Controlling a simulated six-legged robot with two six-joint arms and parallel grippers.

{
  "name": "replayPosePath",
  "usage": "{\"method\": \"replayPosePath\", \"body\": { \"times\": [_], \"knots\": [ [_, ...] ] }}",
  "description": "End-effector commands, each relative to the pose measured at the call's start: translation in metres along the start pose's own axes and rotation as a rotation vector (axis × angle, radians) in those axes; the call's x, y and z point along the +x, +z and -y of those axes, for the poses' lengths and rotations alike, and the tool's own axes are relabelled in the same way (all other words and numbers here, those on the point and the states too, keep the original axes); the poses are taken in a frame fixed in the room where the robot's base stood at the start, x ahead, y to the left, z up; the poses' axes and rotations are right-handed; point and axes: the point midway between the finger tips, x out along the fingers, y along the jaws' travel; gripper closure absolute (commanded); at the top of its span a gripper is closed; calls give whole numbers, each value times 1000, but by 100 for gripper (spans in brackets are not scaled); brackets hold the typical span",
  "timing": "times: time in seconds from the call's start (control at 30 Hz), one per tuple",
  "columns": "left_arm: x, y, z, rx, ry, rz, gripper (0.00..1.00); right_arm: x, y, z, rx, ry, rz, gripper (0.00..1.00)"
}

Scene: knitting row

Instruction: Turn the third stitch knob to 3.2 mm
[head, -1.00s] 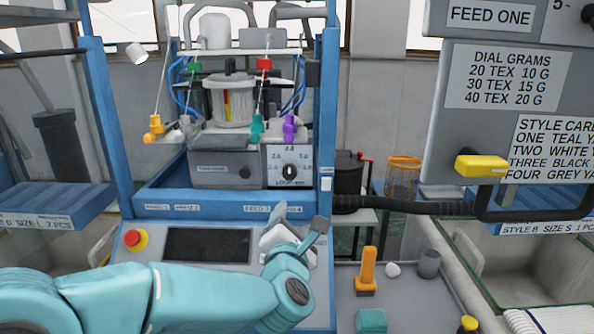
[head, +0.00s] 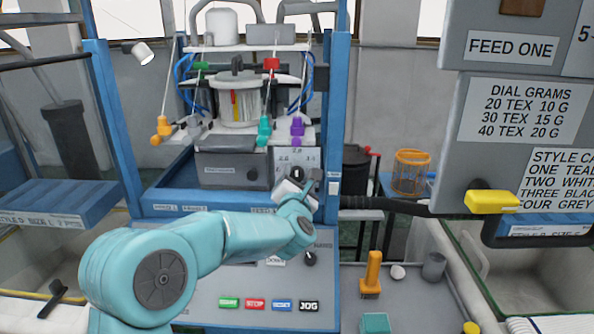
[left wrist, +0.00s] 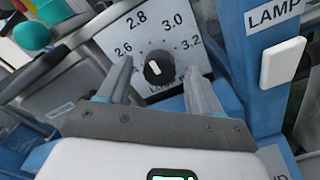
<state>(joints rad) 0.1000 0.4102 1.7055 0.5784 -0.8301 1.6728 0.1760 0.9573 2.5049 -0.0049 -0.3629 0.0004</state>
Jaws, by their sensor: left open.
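The stitch knob (left wrist: 158,68) is black with a white pointer mark, on a white dial plate (left wrist: 143,38) marked 2.6, 2.8, 3.0 and 3.2. The mark leans slightly to the upper left in the left wrist view, toward the 2.6 to 2.8 side; the exact setting is hard to read. My left gripper (left wrist: 158,76) is open, one finger on each side of the knob. I cannot tell whether the fingers touch it. In the head view, the knob (head: 297,172) shows just above my left gripper (head: 306,184). My right gripper is out of view.
A blue frame post with a white LAMP switch (left wrist: 282,73) stands close on the right. Teal (head: 264,130) and purple (head: 297,128) yarn feeders hang above the dial. The control panel below has several buttons, including JOG (head: 308,306). A sign post with a yellow handle (head: 492,201) is at right.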

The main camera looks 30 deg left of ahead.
Motion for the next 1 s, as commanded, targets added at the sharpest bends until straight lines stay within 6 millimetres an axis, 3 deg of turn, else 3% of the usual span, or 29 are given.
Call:
{"method": "replayPosePath", "body": {
  "times": [0.2, 0.43, 0.47, 0.6, 0.63, 1.0],
  "knots": [
    [17, 0, 0, 1, 0, 1, 35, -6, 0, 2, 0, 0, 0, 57],
    [17, 0, 0, 1, 0, 1, 35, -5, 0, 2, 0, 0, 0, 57],
    [17, 0, 0, 1, 0, 1, 42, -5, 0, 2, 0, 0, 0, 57],
    [17, 0, 0, 1, 0, 1, 87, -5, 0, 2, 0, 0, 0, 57],
    [17, 0, 0, 1, 0, 1, 91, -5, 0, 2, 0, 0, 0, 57],
    [17, -1, 2, 51, -1, 2, 91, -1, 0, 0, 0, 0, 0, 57]
  ]
}}
